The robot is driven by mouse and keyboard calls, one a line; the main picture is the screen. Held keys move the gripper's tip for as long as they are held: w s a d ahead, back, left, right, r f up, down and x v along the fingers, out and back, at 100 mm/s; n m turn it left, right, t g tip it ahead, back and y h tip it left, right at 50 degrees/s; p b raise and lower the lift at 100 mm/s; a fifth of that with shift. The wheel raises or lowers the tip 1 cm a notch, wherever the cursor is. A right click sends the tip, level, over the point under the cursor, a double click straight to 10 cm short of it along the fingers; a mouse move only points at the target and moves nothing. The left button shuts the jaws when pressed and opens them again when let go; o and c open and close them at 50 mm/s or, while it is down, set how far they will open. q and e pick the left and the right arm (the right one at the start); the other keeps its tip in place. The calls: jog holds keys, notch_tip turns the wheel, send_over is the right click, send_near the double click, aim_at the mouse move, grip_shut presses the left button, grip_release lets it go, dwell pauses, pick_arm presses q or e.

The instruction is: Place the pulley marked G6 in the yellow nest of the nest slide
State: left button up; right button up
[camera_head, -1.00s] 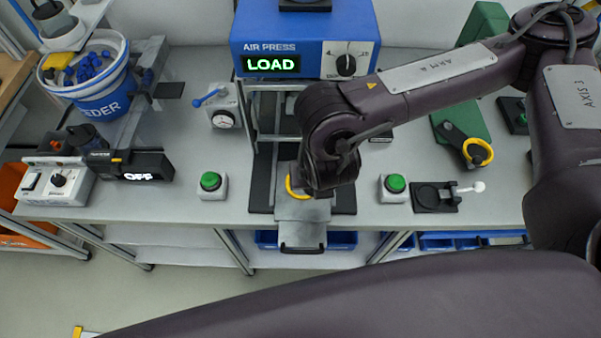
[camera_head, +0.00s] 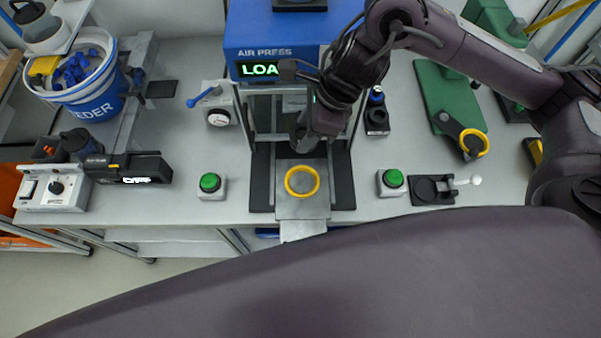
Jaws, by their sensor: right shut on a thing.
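The nest slide (camera_head: 302,209) is a grey plate on dark rails in front of the press. Its yellow nest (camera_head: 317,190) is a ring with a flat grey middle, and I see no pulley standing in it. My right gripper (camera_head: 304,141) is just behind the nest, above the rear of the slide, under the press front. It is shut on a grey piece (camera_head: 301,143), which looks like a pulley; my wrist hides most of it. No G6 mark can be read. My left gripper is not in view.
The blue air press (camera_head: 262,50) shows a partly hidden LOAD display. Green buttons (camera_head: 210,182) (camera_head: 392,179) flank the slide. A black fixture with a white-knobbed lever (camera_head: 432,190) stands right, and a green stand with a yellow ring (camera_head: 475,143) behind it. A blue feeder bucket (camera_head: 95,103) is left.

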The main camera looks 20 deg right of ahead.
jog(key=shift+f, duration=0.2)
notch_tip(320, 180, down, 14)
jog(key=shift+s+f, duration=0.15)
jog(key=shift+f, duration=0.05)
notch_tip(320, 180, down, 5)
jog(key=shift+r, duration=0.1)
jog(key=o, duration=1.1)
jog(key=shift+o, duration=0.2)
